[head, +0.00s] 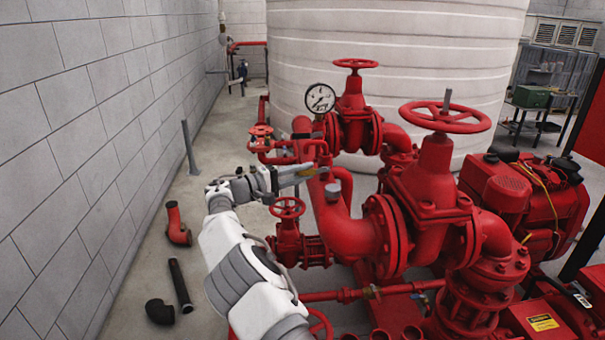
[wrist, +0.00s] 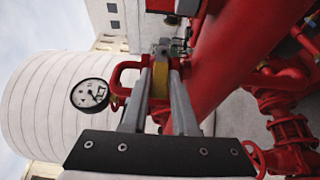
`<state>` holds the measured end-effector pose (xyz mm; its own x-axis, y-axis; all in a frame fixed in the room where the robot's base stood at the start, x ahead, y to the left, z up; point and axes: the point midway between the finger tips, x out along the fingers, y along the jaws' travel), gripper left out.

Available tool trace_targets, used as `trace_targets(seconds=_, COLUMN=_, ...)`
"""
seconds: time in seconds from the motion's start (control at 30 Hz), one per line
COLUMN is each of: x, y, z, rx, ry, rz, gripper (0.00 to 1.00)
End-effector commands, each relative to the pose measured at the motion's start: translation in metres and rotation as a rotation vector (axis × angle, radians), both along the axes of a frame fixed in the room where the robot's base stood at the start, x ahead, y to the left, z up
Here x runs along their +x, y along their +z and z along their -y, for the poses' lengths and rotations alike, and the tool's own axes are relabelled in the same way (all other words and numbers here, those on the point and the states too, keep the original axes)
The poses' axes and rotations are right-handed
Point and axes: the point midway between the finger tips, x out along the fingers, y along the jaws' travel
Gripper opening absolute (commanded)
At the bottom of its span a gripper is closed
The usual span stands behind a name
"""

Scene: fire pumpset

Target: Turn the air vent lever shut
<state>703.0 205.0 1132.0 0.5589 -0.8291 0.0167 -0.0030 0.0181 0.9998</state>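A yellow lever (wrist: 160,78) stands between the two fingers of my gripper (wrist: 161,82) in the wrist view, close to both. I take it to be the air vent lever. In the head view my gripper (head: 318,170) reaches right over the red pipework, its fingers a little apart around a small yellow-orange piece. The gap between fingers and lever is too small to tell whether they grip it. A red loop-shaped part (wrist: 125,76) is just left of the lever in the wrist view.
A pressure gauge (head: 320,98) stands behind the gripper; it also shows in the wrist view (wrist: 90,94). Large red valves with handwheels (head: 445,117) crowd the right. A small red handwheel (head: 287,208) is below the gripper. Loose pipe pieces (head: 180,285) lie on the left floor.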

Motion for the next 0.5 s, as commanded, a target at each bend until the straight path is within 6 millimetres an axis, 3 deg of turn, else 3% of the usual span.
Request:
trace_targets(seconds=0.03, x=0.0001, y=-0.0004, z=0.0008, rx=-0.001, ry=-0.001, rz=-0.001, gripper=0.38)
trace_targets(seconds=0.13, x=0.0001, y=-0.0006, z=0.0005, rx=0.001, ry=-0.001, rz=-0.001, gripper=0.54)
trace_targets(seconds=0.5, x=-0.0032, y=-0.0011, z=-0.0055, rx=0.004, ry=0.001, rz=0.000, gripper=0.54)
